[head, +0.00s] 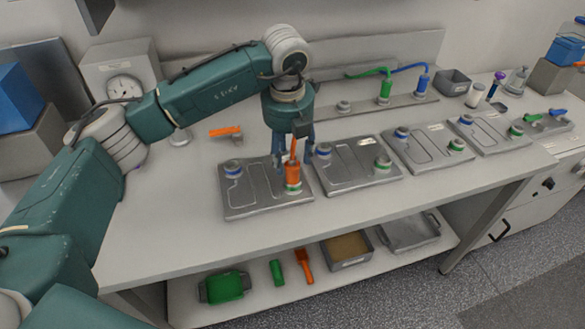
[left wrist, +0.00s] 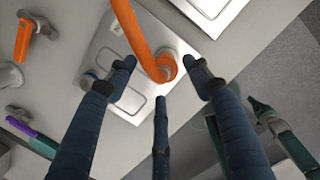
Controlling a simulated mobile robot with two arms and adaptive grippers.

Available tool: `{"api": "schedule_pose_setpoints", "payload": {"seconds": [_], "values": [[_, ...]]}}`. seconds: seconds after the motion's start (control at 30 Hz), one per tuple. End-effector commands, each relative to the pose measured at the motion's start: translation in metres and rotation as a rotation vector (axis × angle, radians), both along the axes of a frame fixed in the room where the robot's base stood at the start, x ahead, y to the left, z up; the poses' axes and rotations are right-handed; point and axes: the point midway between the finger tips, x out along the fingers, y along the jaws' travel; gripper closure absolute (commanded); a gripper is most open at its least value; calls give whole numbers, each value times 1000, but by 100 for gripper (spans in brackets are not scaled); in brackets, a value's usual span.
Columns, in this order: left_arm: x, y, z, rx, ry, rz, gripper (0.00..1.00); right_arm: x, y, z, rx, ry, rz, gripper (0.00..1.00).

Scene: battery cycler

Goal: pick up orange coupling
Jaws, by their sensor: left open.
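The orange coupling (head: 292,175) stands upright on the front right port of the leftmost grey plate (head: 240,208), with a green ring at its foot. A short orange hose rises from its top. My left gripper (head: 293,155) is open, pointing down over the coupling, with fingers at either side of the hose. In the left wrist view the coupling (left wrist: 167,66) is just beyond the fingertips of the left gripper (left wrist: 160,80), with the hose curving up and left. I cannot tell whether a finger touches it.
More grey plates with blue and green ringed ports (head: 355,166) stand close on the right. An orange-handled part (head: 225,131) lies behind the leftmost plate. Green and blue couplings (head: 385,90) stand on the rear strip. The bench front is clear.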

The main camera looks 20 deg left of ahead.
Motion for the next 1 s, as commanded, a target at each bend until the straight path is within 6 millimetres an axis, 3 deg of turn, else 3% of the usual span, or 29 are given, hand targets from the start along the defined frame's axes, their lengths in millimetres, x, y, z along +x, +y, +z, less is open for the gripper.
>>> {"api": "schedule_pose_setpoints", "payload": {"seconds": [0.1, 0.27, 0.57, 0.8, 1.0], "values": [[0, -5, -15, 0, 6, -1, 49, 16, 1, 16, 2, -22, 0, 100], [3, -5, -37, -1, 3, 1, 49, 35, 3, 23, 5, -52, 0, 100], [5, -5, -44, -2, 0, 0, 49, 26, 2, 22, 4, -37, 0, 100], [5, -5, -44, -2, 0, 0, 97, 17, 1, 21, 2, -24, -1, 100], [5, -5, -43, -2, -1, 0, 100, 17, 1, 21, 2, -25, -1, 100]]}}
